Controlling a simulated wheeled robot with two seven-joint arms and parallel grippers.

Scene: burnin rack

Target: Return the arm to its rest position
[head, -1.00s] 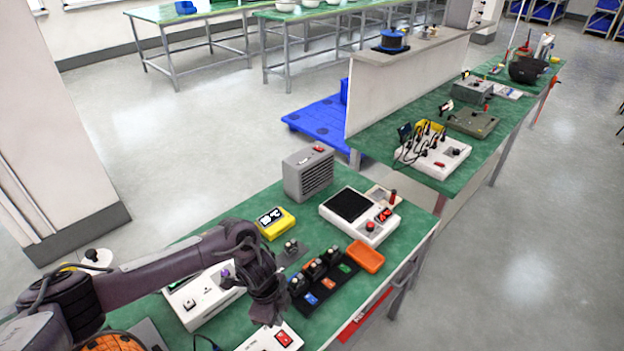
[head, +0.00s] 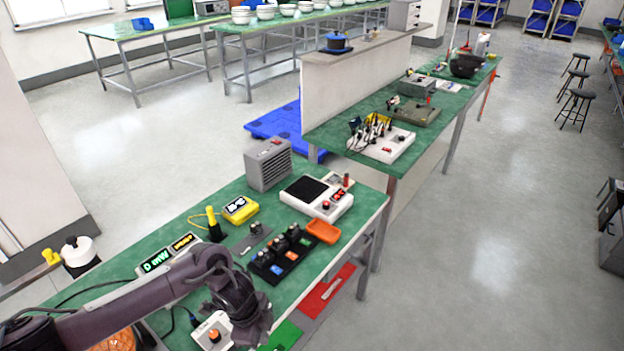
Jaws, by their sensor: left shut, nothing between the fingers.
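My left arm comes in from the lower left over the near green workbench (head: 358,222). Its dark left gripper (head: 246,326) points down near the front edge of the bench, shut and empty. It hangs beside a white box with an orange knob (head: 213,333), partly in front of it. My right gripper is not in view.
On the near bench stand a black tray of small modules (head: 283,258), an orange dish (head: 323,232), a white device with a dark panel (head: 318,196), a grey vented box (head: 268,165) and a yellow meter (head: 240,209). Open floor (head: 490,215) lies to the right.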

